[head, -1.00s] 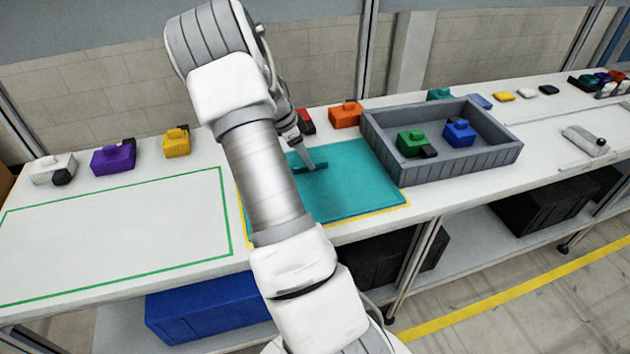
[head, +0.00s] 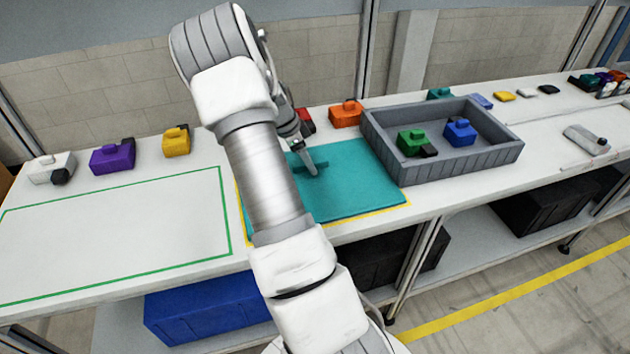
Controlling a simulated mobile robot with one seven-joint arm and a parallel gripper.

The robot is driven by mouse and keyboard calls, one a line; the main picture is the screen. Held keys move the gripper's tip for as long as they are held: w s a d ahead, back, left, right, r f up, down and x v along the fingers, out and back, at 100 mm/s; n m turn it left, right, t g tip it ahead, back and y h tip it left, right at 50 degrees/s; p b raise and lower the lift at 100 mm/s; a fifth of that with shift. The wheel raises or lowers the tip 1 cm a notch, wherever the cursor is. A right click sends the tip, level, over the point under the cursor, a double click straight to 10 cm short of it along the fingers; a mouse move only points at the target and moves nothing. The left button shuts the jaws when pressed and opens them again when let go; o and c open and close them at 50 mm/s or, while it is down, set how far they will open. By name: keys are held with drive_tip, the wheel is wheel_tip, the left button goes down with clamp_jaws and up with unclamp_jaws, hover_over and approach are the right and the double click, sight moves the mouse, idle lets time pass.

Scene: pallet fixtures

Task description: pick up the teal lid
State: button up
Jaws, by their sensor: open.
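The teal lid (head: 355,185) is a large flat panel lying on the white bench inside a yellow outline. A darker teal raised bar, its handle (head: 322,164), stands up near its middle. My gripper (head: 311,172) is open and points down at the handle. One grey finger shows at the near side of the handle, low over the lid. The other finger is hidden, and I cannot tell whether the visible one touches the lid. My arm covers the lid's left part.
A grey tray (head: 455,168) with a green block (head: 411,140) and a blue block (head: 460,131) stands right of the lid. Orange (head: 346,114), yellow (head: 176,143), purple (head: 112,157) and white (head: 45,168) blocks line the back. The green-outlined area (head: 120,235) is clear.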

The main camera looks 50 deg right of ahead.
clamp_jaws()
idle(0.4)
idle(1.1)
